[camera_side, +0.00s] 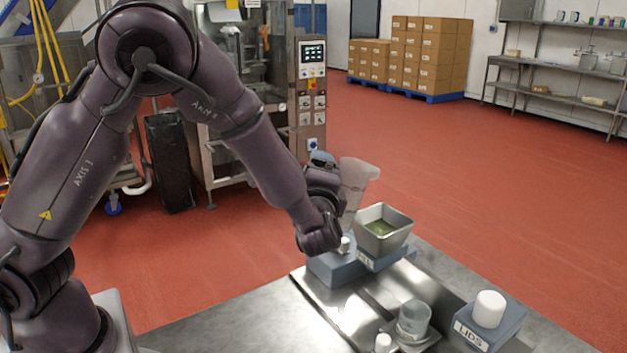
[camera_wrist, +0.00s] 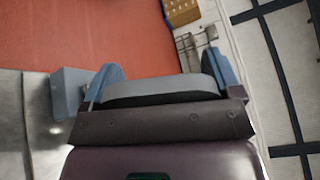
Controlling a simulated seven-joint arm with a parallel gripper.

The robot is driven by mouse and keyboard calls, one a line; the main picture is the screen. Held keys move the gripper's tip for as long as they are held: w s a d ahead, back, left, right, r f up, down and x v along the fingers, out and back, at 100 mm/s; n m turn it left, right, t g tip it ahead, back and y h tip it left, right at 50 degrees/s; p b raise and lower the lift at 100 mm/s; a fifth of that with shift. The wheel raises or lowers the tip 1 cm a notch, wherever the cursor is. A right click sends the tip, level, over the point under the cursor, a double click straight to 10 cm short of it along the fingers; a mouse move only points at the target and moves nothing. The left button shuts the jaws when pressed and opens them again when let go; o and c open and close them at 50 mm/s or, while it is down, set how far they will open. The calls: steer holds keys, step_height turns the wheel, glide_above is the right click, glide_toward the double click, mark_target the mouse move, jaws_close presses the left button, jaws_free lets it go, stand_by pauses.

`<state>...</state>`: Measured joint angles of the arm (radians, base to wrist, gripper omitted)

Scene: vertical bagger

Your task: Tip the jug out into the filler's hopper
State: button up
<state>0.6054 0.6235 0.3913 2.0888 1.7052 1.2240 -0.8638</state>
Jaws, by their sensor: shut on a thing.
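A pale translucent jug (camera_side: 357,181) is held up beside my gripper in the side view. It leans to the right, its wider end up and toward the hopper side. My gripper (camera_side: 322,160) is shut on the jug from the left; the wrist hides part of the grip. What is in the jug cannot be made out. In the wrist view my blue fingers flank a grey band (camera_wrist: 160,90) that I cannot identify surely.
A clear container (camera_side: 413,318) stands on the steel bench front, with a small white knob-like piece (camera_side: 383,342) beside it. A blue-grey block labelled LIDS (camera_side: 486,328) with a white lid stack stands to its right. Bare bench (camera_side: 240,322) lies left.

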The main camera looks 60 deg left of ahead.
steer(key=shift+w+d+r+n, duration=0.1)
steer(key=shift+w+r+n, duration=0.15)
steer(key=shift+n, duration=0.35)
steer(key=shift+w+d+r+n, duration=0.1)
steer(key=shift+w+r+n, duration=0.1)
steer(key=shift+n, duration=0.4)
steer(key=shift+c, duration=0.3)
steer(key=shift+s+a+r+n, duration=0.1)
steer(key=shift+s+r+n, duration=0.1)
steer(key=shift+n, duration=0.3)
steer(key=s+a, duration=0.1)
steer(key=s, duration=0.1)
steer(key=s+a+r, duration=0.1)
steer(key=s, duration=0.2)
steer(key=s+a+r, duration=0.1)
steer(key=s, duration=0.2)
steer(key=shift+a+r, duration=0.2)
steer(key=shift+a, duration=0.15)
steer(key=shift+w, duration=0.1)
